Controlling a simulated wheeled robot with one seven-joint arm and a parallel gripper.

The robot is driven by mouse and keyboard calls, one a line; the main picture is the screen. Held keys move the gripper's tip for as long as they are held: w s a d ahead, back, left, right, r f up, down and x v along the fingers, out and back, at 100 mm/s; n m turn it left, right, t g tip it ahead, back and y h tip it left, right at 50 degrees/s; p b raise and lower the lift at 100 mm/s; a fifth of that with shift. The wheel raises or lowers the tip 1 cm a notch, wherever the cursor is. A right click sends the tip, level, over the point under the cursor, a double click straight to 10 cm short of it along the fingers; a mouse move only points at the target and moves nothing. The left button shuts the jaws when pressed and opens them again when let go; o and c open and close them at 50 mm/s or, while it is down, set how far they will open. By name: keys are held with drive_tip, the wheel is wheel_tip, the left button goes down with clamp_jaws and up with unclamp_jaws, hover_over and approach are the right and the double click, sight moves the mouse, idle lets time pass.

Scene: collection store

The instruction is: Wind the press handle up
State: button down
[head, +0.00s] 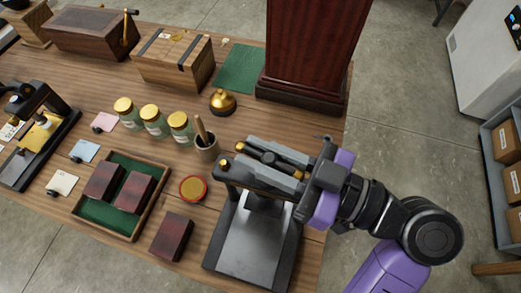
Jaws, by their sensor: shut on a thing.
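The press (240,253) stands at the table's front right, with a grey bed plate and a dark frame whose top bar shows beneath my gripper. The press handle (243,147) is a dark bar with a brass knob at its visible end, above the frame. My gripper (248,158) reaches in from the right, its two grey fingers lying along both sides of the handle and shut on it. The fingers and wrist hide much of the handle and the screw below it.
A tall dark red cabinet (310,45) stands behind the press. A pestle and mortar (206,150), a round red-rimmed tin (193,188) and a dark red block (172,236) are close on the left. Brass-lidded jars (152,120) stand farther left. The floor at right is clear near the table.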

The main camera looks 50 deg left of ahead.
sight(283, 166)
drive_tip(key=shift+s+f+n+g+h+b, duration=0.1)
drive_tip(key=shift+n+g+h+b, duration=0.2)
drive_tip(key=shift+n+g+h, duration=0.75)
drive_tip(key=shift+f+g+y, duration=0.1)
drive_tip(key=shift+g+y, duration=0.15)
drive_tip(key=shift+g, duration=0.1)
drive_tip(key=c, duration=1.3)
unclamp_jaws()
drive_tip(key=shift+o, duration=0.2)
drive_tip(key=shift+b+v, duration=0.85)
drive_tip(key=shift+v, duration=3.05)
drive_tip(key=shift+s+d, duration=0.1)
